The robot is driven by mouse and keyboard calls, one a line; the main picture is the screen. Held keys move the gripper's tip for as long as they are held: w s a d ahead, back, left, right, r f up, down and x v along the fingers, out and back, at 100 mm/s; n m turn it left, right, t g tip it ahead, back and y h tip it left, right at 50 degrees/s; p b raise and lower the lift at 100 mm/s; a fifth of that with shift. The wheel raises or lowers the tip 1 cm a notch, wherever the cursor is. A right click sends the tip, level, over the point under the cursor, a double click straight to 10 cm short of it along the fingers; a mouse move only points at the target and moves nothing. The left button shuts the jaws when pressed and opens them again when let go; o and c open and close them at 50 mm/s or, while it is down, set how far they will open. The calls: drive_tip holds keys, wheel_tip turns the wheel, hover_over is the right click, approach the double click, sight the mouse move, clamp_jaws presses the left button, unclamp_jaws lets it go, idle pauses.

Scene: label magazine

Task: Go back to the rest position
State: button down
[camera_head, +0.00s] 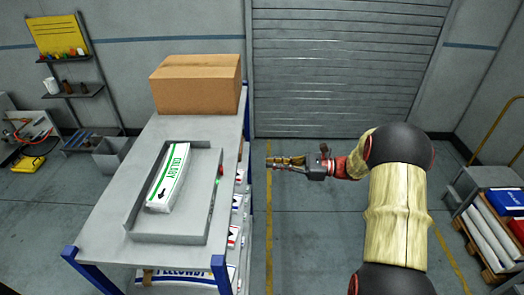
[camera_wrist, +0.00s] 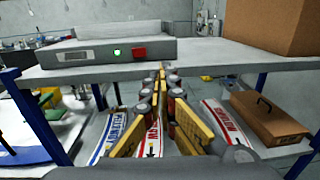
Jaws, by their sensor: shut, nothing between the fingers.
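My gripper (camera_head: 268,161) is in free air to the right of the workbench, pointing left toward its side. Its fingers are shut and empty, and their tips meet near the middle of the wrist view (camera_wrist: 160,70). A grey magazine tray (camera_head: 185,230) sits on the bench, apart from my gripper. A white pack with green lettering and a black arrow (camera_head: 168,178) lies tilted in it. In the wrist view, the tray's front (camera_wrist: 90,53) shows a lit green lamp (camera_wrist: 117,52) and a red button (camera_wrist: 140,52).
The grey bench (camera_head: 110,170) has blue legs and a brown carton (camera_head: 197,82) at its back. Several labelled packs and a brown case (camera_wrist: 265,118) lie on the shelf below. A pallet with rolls (camera_head: 488,235) stands at right. Floor between is clear.

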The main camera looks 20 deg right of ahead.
drive_tip(key=s+a+f+n+g+h+b, duration=0.25)
drive_tip(key=s+f+n+g+h, duration=0.45)
drive_tip(key=s+f, duration=0.6)
drive_tip(key=s+a+r+n+t+h+b, duration=0.2)
drive_tip(key=s+a+n+h+b, duration=0.1)
drive_tip(key=s+n+b, duration=0.4)
drive_tip(key=s+a+r+n+t+h+b, duration=0.2)
drive_tip(key=s+a+n+t+h+b, duration=0.1)
drive_tip(key=s+n+h+b, duration=0.3)
drive_tip(key=s+n+b, duration=0.2)
drive_tip(key=s+n, duration=0.1)
drive_tip(key=s, duration=0.1)
drive_tip(key=shift+s+a, duration=0.2)
drive_tip(key=shift+s, duration=0.1)
